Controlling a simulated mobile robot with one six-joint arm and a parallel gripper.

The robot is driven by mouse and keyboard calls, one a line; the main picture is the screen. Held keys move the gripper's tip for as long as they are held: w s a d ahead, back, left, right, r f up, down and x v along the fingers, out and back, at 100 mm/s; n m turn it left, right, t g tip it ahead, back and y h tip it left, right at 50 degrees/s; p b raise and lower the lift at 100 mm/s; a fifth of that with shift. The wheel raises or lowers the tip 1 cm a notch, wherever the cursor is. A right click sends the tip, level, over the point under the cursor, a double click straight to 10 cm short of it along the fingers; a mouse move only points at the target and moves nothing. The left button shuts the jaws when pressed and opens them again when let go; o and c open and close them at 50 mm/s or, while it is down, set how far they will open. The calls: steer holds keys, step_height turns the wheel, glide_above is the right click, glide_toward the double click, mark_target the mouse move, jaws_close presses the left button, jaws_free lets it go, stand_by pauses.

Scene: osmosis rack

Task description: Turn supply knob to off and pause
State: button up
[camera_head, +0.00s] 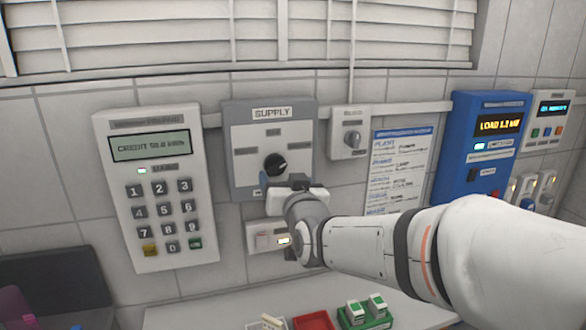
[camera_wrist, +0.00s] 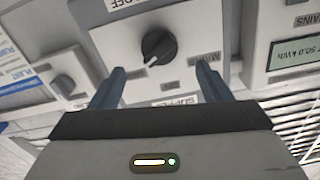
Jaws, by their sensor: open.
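The supply knob (camera_head: 275,164) is a round black dial with a pale pointer line, on a grey box labelled SUPPLY (camera_head: 272,113) on the wall. In the wrist view the knob (camera_wrist: 158,46) sits ahead of my gripper (camera_wrist: 162,82), centred between the two blue-grey fingers and a little beyond their tips. The fingers are open and appear not to touch it. In that view the pointer line aims down and left, away from the OFF label (camera_wrist: 125,3) at the top. In the head view my gripper (camera_head: 274,184) is just below the knob, partly hidden by my wrist.
A keypad meter (camera_head: 160,190) hangs left of the box. A small knob box (camera_head: 350,131), a printed sheet (camera_head: 398,170) and a blue LOAD LIMIT unit (camera_head: 484,150) are to the right. A socket (camera_head: 262,239) is below. Red and green trays (camera_head: 313,320) lie on the counter.

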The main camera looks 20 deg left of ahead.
mark_target(278, 168)
steer(key=shift+p+x, duration=0.9)
steer(key=shift+x, duration=2.2)
steer(key=shift+d, duration=0.1)
steer(key=shift+c, duration=0.3)
steer(key=c, duration=0.9)
steer(key=shift+d+f, duration=0.1)
steer(key=shift+f, duration=0.05)
